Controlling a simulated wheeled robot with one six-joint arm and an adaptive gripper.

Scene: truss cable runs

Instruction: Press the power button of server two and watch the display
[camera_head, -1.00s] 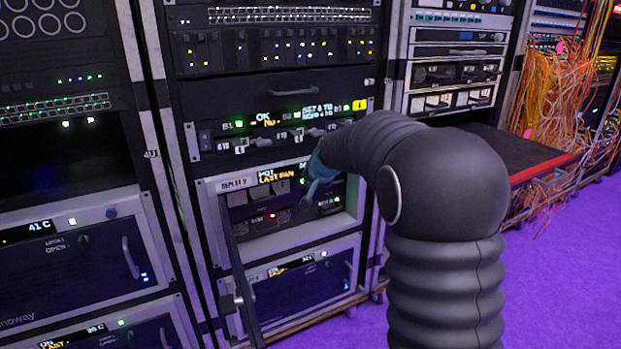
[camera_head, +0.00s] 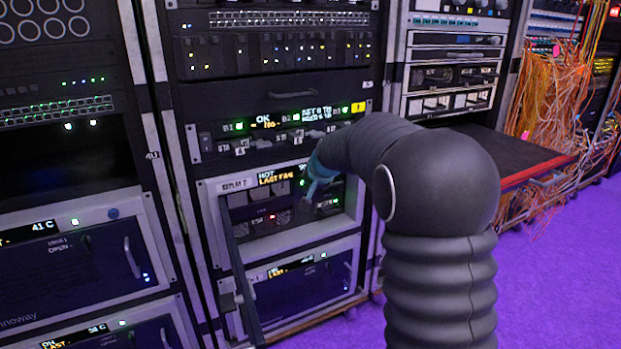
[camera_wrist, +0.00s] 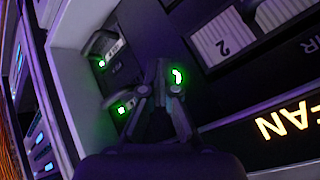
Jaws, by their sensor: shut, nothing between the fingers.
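The open server bay in the middle rack has a silver frame (camera_head: 210,215) and a small blurred label plate (camera_head: 236,185) that seems to end in 2. Its display (camera_head: 274,176) reads HOT and LAST FAN; FAN also shows upside down in the wrist view (camera_wrist: 287,121). My gripper (camera_head: 316,176) is at the bay's upper right, in front of the panel. In the wrist view my gripper (camera_wrist: 163,66) is shut and empty. Its tips are close beside a lit green mark (camera_wrist: 178,76), perhaps the power button. I cannot tell whether they touch it.
The bay's door (camera_head: 240,265) hangs open at its left. A unit with switches and a display reading OK (camera_head: 264,121) is above; another closed drawer (camera_head: 310,290) is below. A dark shelf with a red edge (camera_head: 535,172) and orange cables (camera_head: 560,110) are at the right.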

